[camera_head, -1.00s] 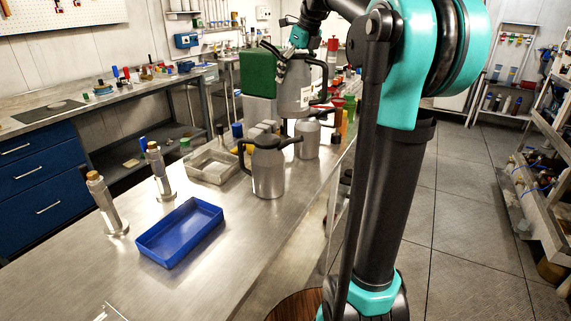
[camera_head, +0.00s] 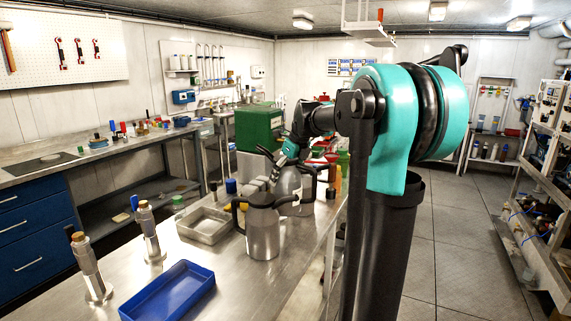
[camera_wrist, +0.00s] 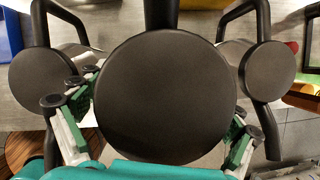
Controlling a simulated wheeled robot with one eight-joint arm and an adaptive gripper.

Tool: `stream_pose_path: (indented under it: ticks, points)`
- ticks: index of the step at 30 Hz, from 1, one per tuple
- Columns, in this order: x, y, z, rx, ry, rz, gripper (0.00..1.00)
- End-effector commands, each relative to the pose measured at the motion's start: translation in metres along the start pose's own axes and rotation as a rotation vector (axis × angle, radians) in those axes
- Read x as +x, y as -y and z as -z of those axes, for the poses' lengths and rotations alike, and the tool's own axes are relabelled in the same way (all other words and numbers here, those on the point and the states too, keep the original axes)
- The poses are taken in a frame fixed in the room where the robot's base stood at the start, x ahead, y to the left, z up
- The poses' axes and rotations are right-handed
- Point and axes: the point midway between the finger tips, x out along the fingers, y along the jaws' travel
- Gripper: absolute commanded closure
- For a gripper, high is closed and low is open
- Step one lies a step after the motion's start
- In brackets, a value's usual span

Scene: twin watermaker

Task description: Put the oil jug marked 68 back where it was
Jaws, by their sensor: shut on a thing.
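My gripper (camera_head: 291,156) is shut on a grey metal jug (camera_head: 288,181) with a black lid. In the wrist view the round lid (camera_wrist: 165,97) fills the middle, with green finger pads on both sides. The held jug is upright and low, behind a front jug (camera_head: 263,232) of the same kind. A third jug (camera_head: 308,188) shows partly at its right. Both neighbours' lids also show in the wrist view, left (camera_wrist: 47,82) and right (camera_wrist: 268,71). The held jug's base is hidden, so I cannot tell whether it touches the bench. No 68 is readable.
The steel bench (camera_head: 232,281) carries a blue tray (camera_head: 172,297), a grey metal tray (camera_head: 204,226) and two metal cylinders with cork-coloured tops (camera_head: 148,232). A green box (camera_head: 258,128) stands behind. Coloured bottles crowd the back right. The neighbouring jugs are close on both sides.

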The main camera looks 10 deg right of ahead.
Motion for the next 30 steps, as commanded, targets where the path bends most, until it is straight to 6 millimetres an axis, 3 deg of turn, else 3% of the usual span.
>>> stream_pose_path:
  ticks: [7,17,24,30]
  points:
    - [0.035,0.0,0.013,0.0,0.001,0.0,0.67]
    - [0.052,0.0,0.02,0.0,0.001,0.0,0.67]
    - [0.076,0.0,0.029,0.0,0.001,0.0,0.67]
    - [0.079,0.0,0.031,0.0,0.001,0.0,0.67]
